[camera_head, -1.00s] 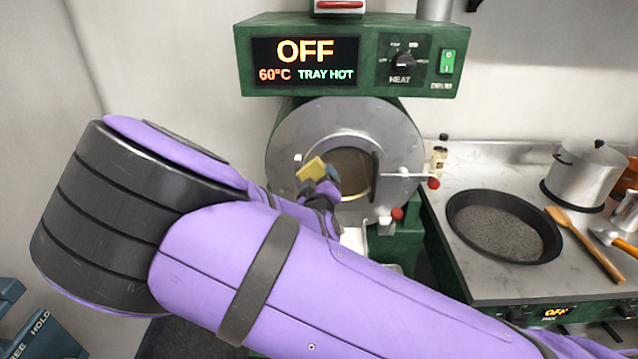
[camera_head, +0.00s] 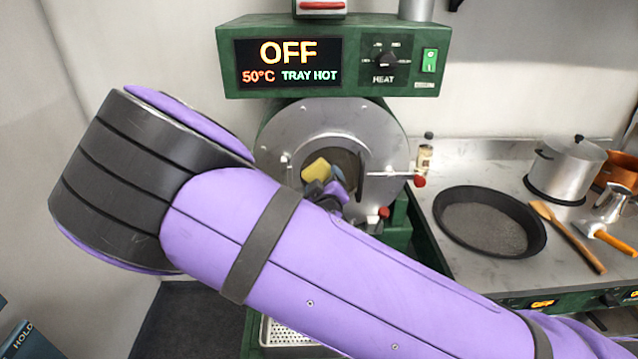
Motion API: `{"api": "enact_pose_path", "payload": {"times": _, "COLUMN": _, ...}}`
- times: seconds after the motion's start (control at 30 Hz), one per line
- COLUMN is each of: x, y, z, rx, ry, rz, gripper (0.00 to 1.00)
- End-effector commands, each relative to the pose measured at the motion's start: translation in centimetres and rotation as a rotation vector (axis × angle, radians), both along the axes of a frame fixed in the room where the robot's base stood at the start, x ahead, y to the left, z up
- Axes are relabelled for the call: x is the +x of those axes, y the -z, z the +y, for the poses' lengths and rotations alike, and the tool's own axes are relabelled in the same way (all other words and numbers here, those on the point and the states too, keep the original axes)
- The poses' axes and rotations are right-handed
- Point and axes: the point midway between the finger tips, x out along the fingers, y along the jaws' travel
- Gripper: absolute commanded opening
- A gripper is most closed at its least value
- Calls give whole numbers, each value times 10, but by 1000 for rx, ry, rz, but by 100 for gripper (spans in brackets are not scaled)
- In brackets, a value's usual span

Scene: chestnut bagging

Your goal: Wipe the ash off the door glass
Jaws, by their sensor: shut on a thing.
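My gripper (camera_head: 325,184) is shut on a yellow sponge or cloth (camera_head: 316,169) in front of the round drum door. The door glass (camera_head: 347,163) is the dark round pane in the middle of the grey metal door face (camera_head: 385,133). The yellow piece overlaps the left part of the glass. I cannot tell whether it touches the pane. My arm and gripper hide the lower part of the glass and door. Any ash on the glass is too small to make out.
The green machine's display (camera_head: 289,63) reads OFF, 50°C, TRAY HOT. A door handle with a red knob (camera_head: 419,181) sticks out right. A black pan (camera_head: 490,222), wooden spoon (camera_head: 568,237), steel pot (camera_head: 566,168) and small bottle (camera_head: 425,155) stand on the right counter.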

Motion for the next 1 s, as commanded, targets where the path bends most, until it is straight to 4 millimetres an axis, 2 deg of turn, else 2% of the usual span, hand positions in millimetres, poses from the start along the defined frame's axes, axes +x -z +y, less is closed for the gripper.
{"api": "enact_pose_path", "payload": {"times": 0.23, "x": 1, "y": 0, "z": -20, "rx": 0, "ry": 3, "rz": 0, "gripper": 55}}
{"api": "enact_pose_path", "payload": {"times": 0.47, "x": -1, "y": 0, "z": -25, "rx": 1, "ry": 1, "rz": 0, "gripper": 55}}
{"api": "enact_pose_path", "payload": {"times": 0.67, "x": 0, "y": 0, "z": -17, "rx": 2, "ry": 0, "rz": -1, "gripper": 55}}
{"api": "enact_pose_path", "payload": {"times": 1.0, "x": 3, "y": 0, "z": 9, "rx": 2, "ry": -1, "rz": -2, "gripper": 55}}
